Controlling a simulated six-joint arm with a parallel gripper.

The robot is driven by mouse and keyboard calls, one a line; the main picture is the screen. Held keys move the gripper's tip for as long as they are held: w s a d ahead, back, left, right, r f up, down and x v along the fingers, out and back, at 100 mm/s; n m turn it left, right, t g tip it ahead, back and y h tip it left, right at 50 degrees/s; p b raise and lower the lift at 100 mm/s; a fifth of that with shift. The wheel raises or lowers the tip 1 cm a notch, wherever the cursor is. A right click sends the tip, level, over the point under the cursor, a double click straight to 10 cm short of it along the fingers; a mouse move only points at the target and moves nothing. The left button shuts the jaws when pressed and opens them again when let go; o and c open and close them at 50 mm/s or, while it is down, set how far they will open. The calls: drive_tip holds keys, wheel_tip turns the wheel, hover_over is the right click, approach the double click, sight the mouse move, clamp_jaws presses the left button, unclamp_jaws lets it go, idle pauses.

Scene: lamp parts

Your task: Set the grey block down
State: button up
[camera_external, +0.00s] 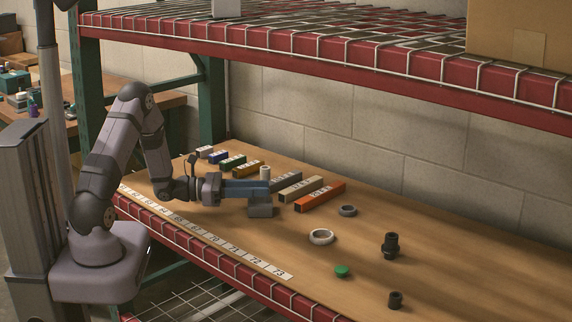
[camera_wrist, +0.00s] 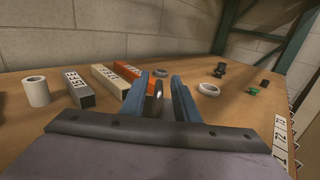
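My gripper (camera_external: 268,188) reaches out level to the right, low over the shelf. In the wrist view, the two fingers of my gripper (camera_wrist: 165,85) stand apart, with a dark gap between them.
Grey (camera_external: 287,182), beige (camera_external: 300,188) and orange (camera_external: 320,196) labelled bars lie just beyond the gripper. A white ring (camera_external: 321,236), grey ring (camera_external: 347,211), green cap (camera_external: 342,271) and black fittings (camera_external: 391,245) stand to the right. A numbered strip (camera_external: 210,237) runs along the front edge.

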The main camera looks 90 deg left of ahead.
drive_tip(key=s, duration=1.1)
drive_tip(key=shift+s, duration=0.1)
